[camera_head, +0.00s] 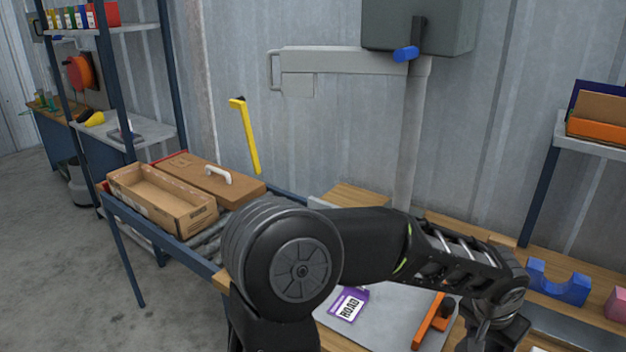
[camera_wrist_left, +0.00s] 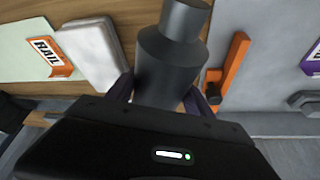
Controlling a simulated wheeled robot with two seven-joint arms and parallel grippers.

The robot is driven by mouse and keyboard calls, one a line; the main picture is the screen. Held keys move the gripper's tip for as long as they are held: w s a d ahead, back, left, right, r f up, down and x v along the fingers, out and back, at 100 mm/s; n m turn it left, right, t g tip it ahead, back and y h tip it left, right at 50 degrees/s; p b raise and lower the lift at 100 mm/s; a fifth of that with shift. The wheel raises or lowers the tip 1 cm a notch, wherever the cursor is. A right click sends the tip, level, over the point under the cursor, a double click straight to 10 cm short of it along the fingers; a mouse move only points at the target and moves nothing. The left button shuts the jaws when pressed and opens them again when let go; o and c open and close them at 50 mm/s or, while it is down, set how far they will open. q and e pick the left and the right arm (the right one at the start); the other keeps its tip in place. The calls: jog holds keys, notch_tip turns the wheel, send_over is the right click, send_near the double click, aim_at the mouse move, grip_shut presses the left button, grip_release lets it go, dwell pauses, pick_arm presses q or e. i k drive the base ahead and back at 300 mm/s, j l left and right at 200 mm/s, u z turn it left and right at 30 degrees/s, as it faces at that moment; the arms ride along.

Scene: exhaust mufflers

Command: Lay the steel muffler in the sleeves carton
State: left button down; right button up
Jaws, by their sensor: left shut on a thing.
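The steel muffler (camera_wrist_left: 172,60) is a dark grey cylinder with a narrower neck, seen in the left wrist view. My left gripper (camera_wrist_left: 162,95) is shut on its body, one finger on each side. In the head view my left arm reaches to the right and the gripper (camera_head: 500,332) is at the lower right edge, partly cut off. An open cardboard carton (camera_head: 145,212) stands on the blue-framed bench at the left, far from the gripper. I cannot read its print to confirm that it is the sleeves carton. My right gripper is not in view.
A brown case with a white handle (camera_head: 190,170) lies behind the carton. An orange clamp-like tool (camera_head: 430,322) and a purple ROAD card (camera_head: 348,304) lie on the grey mat. A white block (camera_wrist_left: 92,50) and an orange RAIL card (camera_wrist_left: 50,57) are beside the muffler. A blue cradle (camera_head: 558,285) stands right.

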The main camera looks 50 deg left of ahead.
aim_at(146, 197)
jog(key=k+j+u, duration=0.1)
jog(key=j, duration=0.5)
jog(key=k+j, duration=0.15)
jog(key=j, duration=0.45)
jog(key=k+j+u, duration=0.15)
jog(key=j, duration=0.5)
jog(key=k+j+u, duration=0.1)
jog(key=j, duration=1.7)
jog(key=i+j+u, duration=0.15)
jog(key=j, duration=1)
jog(key=u, duration=0.05)
